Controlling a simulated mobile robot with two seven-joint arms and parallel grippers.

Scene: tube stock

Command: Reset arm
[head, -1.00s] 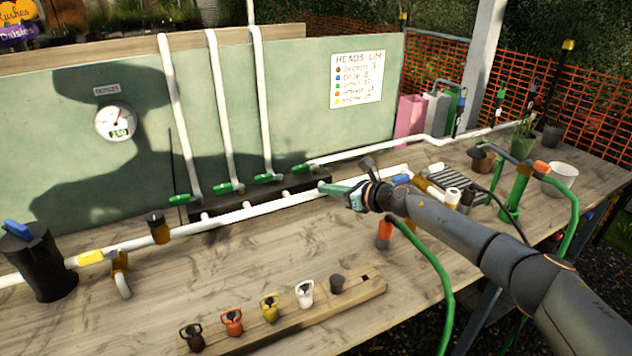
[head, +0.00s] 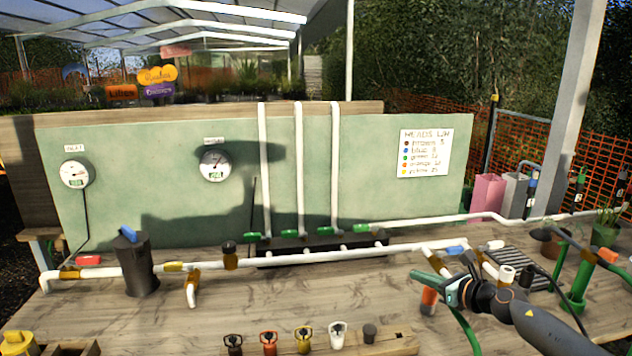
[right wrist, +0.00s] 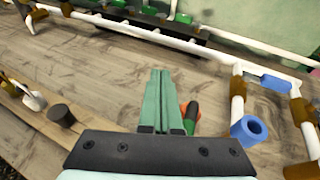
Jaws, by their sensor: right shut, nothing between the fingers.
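My right gripper (head: 430,277) is over the right part of the wooden table (head: 330,300), its arm coming in from the lower right. Its green fingers are together with nothing between them; they also show closed in the right wrist view (right wrist: 160,85). An orange-topped object (head: 429,296) stands just below the fingers in the head view, partly hidden, and shows beside them in the right wrist view (right wrist: 192,112). The fingers look clear of the white pipe (head: 330,254). My left gripper is not in view.
A wooden rack (head: 395,343) with several coloured heads lies at the front. A black canister (head: 137,265) stands at left. Green valves (head: 290,234) line the pipes before the green panel (head: 380,205). A blue-ended fitting (right wrist: 249,130) is right of the fingers.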

